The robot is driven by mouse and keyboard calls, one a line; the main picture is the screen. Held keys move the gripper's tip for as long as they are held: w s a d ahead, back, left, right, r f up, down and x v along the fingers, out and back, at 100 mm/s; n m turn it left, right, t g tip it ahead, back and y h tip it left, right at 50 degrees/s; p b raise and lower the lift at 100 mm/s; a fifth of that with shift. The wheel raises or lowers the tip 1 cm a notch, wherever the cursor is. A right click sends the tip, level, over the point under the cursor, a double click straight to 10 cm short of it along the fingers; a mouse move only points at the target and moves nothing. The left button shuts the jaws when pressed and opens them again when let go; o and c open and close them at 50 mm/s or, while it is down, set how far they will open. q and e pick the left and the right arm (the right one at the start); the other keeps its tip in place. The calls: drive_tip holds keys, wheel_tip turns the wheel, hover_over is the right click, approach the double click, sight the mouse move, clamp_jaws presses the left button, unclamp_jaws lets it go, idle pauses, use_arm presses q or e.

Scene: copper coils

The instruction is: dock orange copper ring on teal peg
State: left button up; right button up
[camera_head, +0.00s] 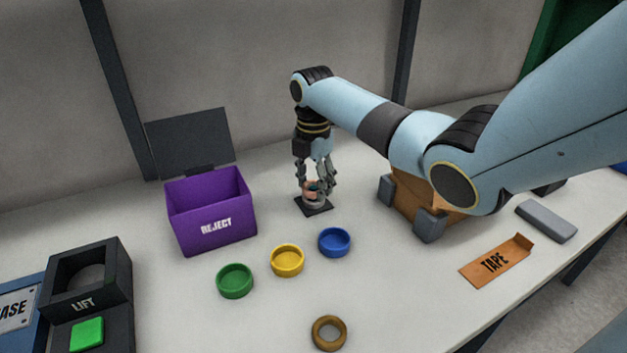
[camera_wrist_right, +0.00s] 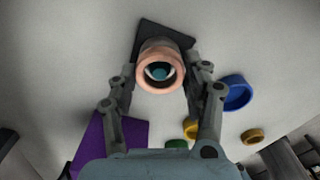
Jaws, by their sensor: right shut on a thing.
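The orange copper ring (camera_wrist_right: 160,89) is between the fingertips of my right gripper (camera_head: 316,187), which is shut on it. The ring also shows as a small orange patch in the head view (camera_head: 311,185). The teal peg (camera_wrist_right: 159,73) shows through the ring's hole in the wrist view, so the ring is over or around the peg. How far down it sits I cannot tell. A grey round base is below the ring, on a dark square plate (camera_head: 314,208). My fingers hide part of the ring and peg. My left gripper is not in view.
A purple REJECT bin (camera_head: 213,222) stands left of the plate. Green (camera_head: 235,282), yellow (camera_head: 287,262) and blue (camera_head: 334,243) round dishes and a brown ring (camera_head: 329,345) lie in front. A brown box (camera_head: 408,199) with grey corners is right. The LIFT unit (camera_head: 84,300) is front left.

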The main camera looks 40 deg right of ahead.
idle(0.7)
drive_tip(key=shift+p, duration=0.3)
drive_tip(key=shift+f+b, duration=0.4)
drive_tip(key=shift+f, duration=0.2)
drive_tip(key=o, duration=1)
drive_tip(key=shift+r, duration=0.1)
wheel_tip(320, 180, up, 11)
drive_tip(key=p, duration=1.1)
